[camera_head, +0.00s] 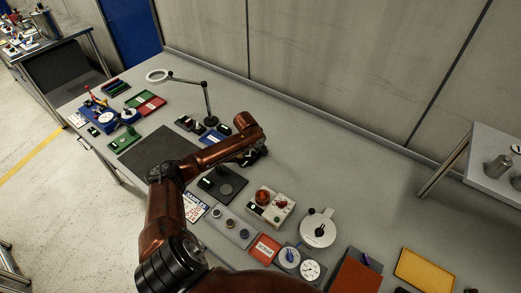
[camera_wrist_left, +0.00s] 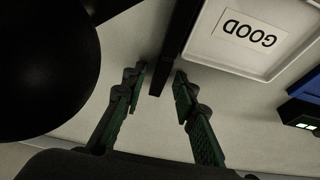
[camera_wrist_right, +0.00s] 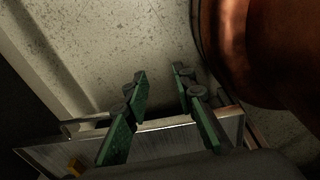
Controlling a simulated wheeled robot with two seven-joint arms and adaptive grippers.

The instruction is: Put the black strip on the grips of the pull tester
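My left gripper (camera_head: 258,156) hangs over the middle of the bench in the head view. In the left wrist view its fingers (camera_wrist_left: 160,76) are open. A long black bar (camera_wrist_left: 178,45) runs down the picture, with its near end between or just beyond the fingertips; I cannot tell whether it touches them, or whether it is the black strip. My right gripper (camera_wrist_right: 159,74) is open and empty in the right wrist view.
A white tray labelled GOOD (camera_wrist_left: 200,45) lies right beside the black bar. A large dark round shape (camera_wrist_left: 45,65) fills the left of that view. A lamp post (camera_head: 208,103) stands behind my left gripper. The bench's back right is clear.

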